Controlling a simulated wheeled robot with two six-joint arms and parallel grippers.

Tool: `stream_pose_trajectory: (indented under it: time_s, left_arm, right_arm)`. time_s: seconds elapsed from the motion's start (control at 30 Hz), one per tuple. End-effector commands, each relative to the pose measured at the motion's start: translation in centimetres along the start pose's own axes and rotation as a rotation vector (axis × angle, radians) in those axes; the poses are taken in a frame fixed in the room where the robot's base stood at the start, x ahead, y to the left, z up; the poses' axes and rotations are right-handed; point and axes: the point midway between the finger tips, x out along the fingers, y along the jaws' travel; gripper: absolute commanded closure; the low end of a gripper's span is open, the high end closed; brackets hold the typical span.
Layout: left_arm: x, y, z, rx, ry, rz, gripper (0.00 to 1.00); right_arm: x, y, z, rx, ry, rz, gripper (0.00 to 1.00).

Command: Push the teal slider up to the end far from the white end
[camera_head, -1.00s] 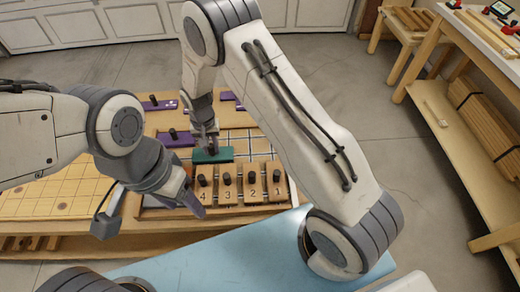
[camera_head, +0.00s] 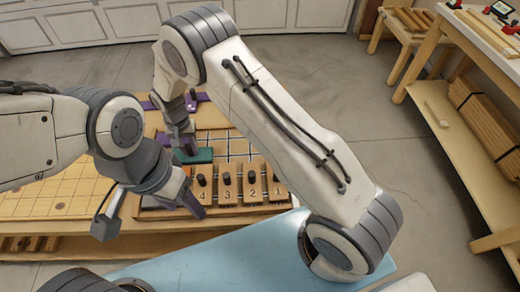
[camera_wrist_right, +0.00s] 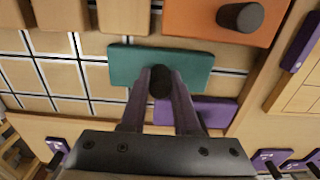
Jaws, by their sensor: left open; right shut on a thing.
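The teal slider (camera_head: 202,156) lies flat on the tiled board, behind the numbered wooden blocks, partly hidden by my right gripper. In the right wrist view the teal slider (camera_wrist_right: 125,66) shows as a flat bar with a dark knob (camera_wrist_right: 160,82). My right gripper (camera_head: 187,150) is shut on that knob; its fingers (camera_wrist_right: 160,90) stand on both sides of it. My left gripper (camera_head: 197,207) is open and empty, low at the front left of the numbered blocks. I cannot make out the white end.
Numbered wooden blocks (camera_head: 226,186) with dark knobs stand in front of the slider. An orange block (camera_wrist_right: 200,16) and a purple piece (camera_wrist_right: 195,110) lie close to it. White-lined tiles (camera_wrist_right: 60,75) to its left in the wrist view are bare.

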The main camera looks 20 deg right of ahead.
Motion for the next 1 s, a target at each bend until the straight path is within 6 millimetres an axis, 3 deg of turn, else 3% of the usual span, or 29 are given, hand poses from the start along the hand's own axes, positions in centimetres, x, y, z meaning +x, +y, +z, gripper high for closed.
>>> stream_pose_trajectory:
  time_s: [0.5, 1.0]
  left_arm:
    - [0.2, 0.0, 0.0, 0.0, 0.0, 0.0, 0.4]
    - [1.0, -0.1, 0.1, 0.0, 0.0, 0.0, 0.4]
  right_arm:
    - [0.0, -0.9, 0.0, 0.0, 0.001, -0.001, 1.0]
    - [0.1, -4.3, 0.0, -0.002, 0.001, -0.001, 1.0]
